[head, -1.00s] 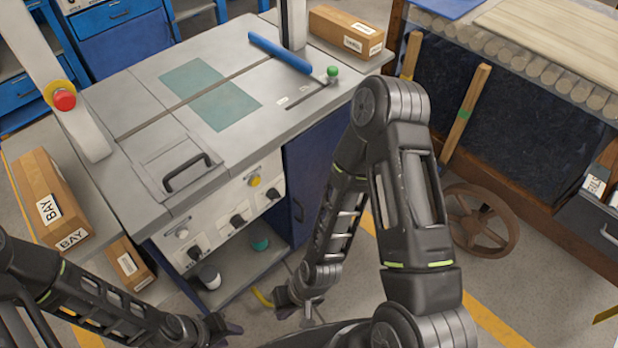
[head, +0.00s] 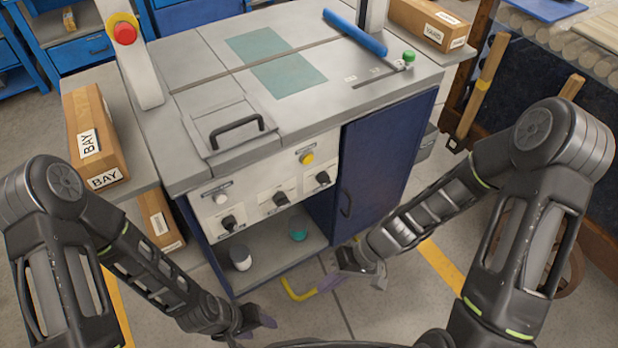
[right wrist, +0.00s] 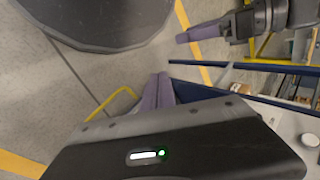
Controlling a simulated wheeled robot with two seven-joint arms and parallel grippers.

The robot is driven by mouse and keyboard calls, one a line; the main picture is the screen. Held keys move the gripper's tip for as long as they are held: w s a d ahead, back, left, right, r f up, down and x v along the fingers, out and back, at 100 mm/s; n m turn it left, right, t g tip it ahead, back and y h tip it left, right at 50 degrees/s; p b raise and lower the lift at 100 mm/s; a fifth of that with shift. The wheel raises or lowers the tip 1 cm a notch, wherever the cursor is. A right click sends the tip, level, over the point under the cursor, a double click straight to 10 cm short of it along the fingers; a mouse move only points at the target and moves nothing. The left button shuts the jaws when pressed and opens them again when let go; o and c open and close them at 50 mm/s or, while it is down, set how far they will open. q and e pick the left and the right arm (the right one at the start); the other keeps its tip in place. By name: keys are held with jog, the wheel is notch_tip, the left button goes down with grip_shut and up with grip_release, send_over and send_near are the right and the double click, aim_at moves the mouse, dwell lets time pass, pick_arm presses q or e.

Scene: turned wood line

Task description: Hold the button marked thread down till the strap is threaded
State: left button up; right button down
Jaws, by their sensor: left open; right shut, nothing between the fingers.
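The machine's front panel (head: 262,187) carries a yellow button (head: 306,157), a pale button (head: 220,197) and several black knobs (head: 280,198). Their labels are too small to read, so I cannot tell which is marked thread. I cannot make out a strap. My left gripper (head: 262,320) is open and empty, low in front of the machine; its purple finger also shows in the right wrist view (right wrist: 196,34). My right gripper (head: 330,282) is shut and empty, below the panel and in front of the cabinet, touching no button. Its purple fingers meet in the right wrist view (right wrist: 158,92).
A red stop button (head: 125,33) sits on the left post. A black handle (head: 237,129) stands on the machine top. A blue door (head: 385,165) is right of the panel. A yellow bar (head: 297,293) curves near the floor.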

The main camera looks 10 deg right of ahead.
aim_at(308, 159)
pick_arm(q)
notch_tip(308, 159, down, 12)
jog(key=b, duration=0.8)
jog(key=shift+r, duration=0.2)
pick_arm(e)
jog(key=w+d+r+n+t+y, duration=0.2)
jog(key=w+r+t+y, duration=0.1)
jog(key=w+r, duration=0.3)
jog(key=w+d+r+n+t+y, duration=0.3)
jog(key=w+r+t+y, duration=0.1)
jog(key=w+r, duration=0.3)
notch_tip(308, 159, up, 3)
jog(key=shift+w+d+f+n+y, duration=0.1)
jog(key=shift+w+d+n+y, duration=0.1)
jog(key=shift+d+n+y, duration=0.1)
jog(key=w+a, duration=0.3)
jog(key=w, duration=0.5)
jog(key=shift+a, duration=0.15)
jog(key=shift+w+f, duration=0.1)
